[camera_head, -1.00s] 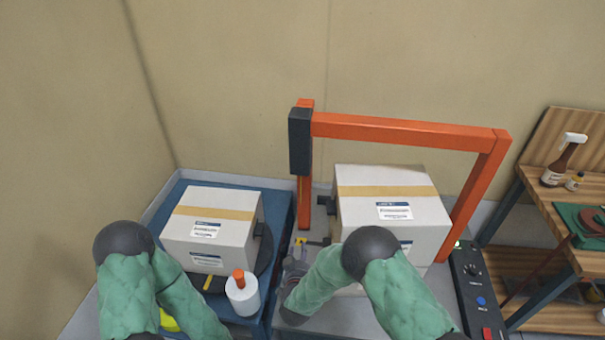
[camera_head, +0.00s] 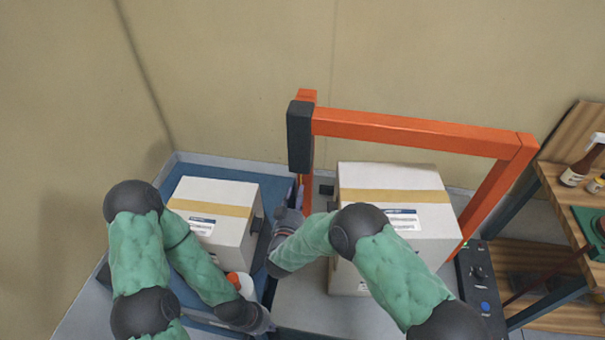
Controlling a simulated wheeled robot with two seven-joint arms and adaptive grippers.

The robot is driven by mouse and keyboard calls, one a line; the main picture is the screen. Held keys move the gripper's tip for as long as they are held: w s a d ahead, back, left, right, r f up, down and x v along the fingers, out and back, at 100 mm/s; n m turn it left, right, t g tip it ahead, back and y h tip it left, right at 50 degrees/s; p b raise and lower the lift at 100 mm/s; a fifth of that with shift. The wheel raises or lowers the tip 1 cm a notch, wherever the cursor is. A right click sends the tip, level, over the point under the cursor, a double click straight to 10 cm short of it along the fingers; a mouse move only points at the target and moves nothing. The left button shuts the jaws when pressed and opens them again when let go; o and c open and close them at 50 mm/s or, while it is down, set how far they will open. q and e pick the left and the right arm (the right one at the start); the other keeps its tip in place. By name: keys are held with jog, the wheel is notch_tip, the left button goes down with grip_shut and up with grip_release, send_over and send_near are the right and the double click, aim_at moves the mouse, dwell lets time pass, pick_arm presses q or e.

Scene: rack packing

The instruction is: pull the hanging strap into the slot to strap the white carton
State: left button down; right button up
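A white carton (camera_head: 440,238) with a tan tape band and label stands under the orange arch (camera_head: 420,134) of the strapping machine. My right gripper (camera_head: 297,192) is at the arch's left post, below the dark box (camera_head: 299,138), left of that carton. Its fingers are small and partly hidden, so I cannot tell whether they are open or hold anything. I cannot make out the hanging strap or the slot. My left gripper (camera_head: 264,328) is low at the bottom edge, beside the blue table; its fingers are not clear.
A second white carton (camera_head: 236,234) stands on the blue table (camera_head: 190,170) at left. A white bottle (camera_head: 243,281) is partly hidden behind my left arm. A black control box (camera_head: 478,285) is right of the arch. A wooden bench (camera_head: 555,195) with bottles is at far right.

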jog(key=w+d, duration=0.1)
jog(key=w, duration=0.7)
jog(key=shift+w+d+b, duration=0.35)
jog(key=shift+f, duration=0.1)
grip_shut()
